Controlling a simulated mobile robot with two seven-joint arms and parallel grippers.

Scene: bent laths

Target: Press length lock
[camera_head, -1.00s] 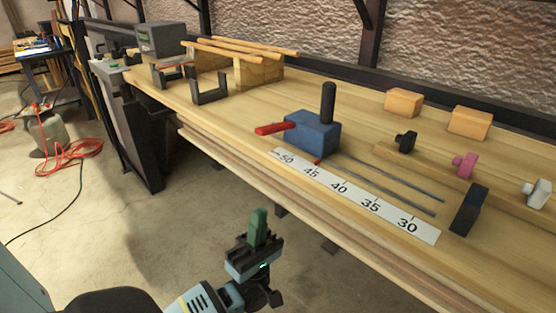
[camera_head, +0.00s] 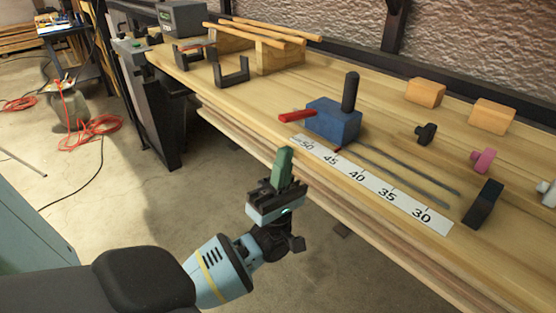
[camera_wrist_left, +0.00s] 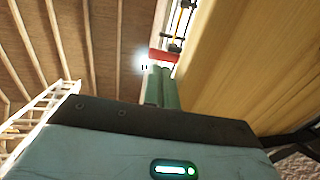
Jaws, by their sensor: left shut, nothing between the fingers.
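A blue block (camera_head: 333,120) stands on the bench, with an upright black handle (camera_head: 350,92) on top. A red lever (camera_head: 297,117) sticks out from its left side toward the bench's front edge. A red piece, apparently this lever, shows beyond my fingertips in the left wrist view (camera_wrist_left: 163,55). My left gripper (camera_head: 283,162), with green fingers, is shut and empty. In the head view it appears below the red lever, in front of the bench edge, apart from the lever. The fingers also show in the left wrist view (camera_wrist_left: 160,86). My right gripper is not in view.
A scale strip (camera_head: 375,185) marked 50 to 30 lies along the front edge beside two thin rods (camera_head: 405,172). Black (camera_head: 426,133) and pink (camera_head: 482,160) knobs and a dark block (camera_head: 483,204) are at right. Wooden laths (camera_head: 260,32) lie on supports at the back left.

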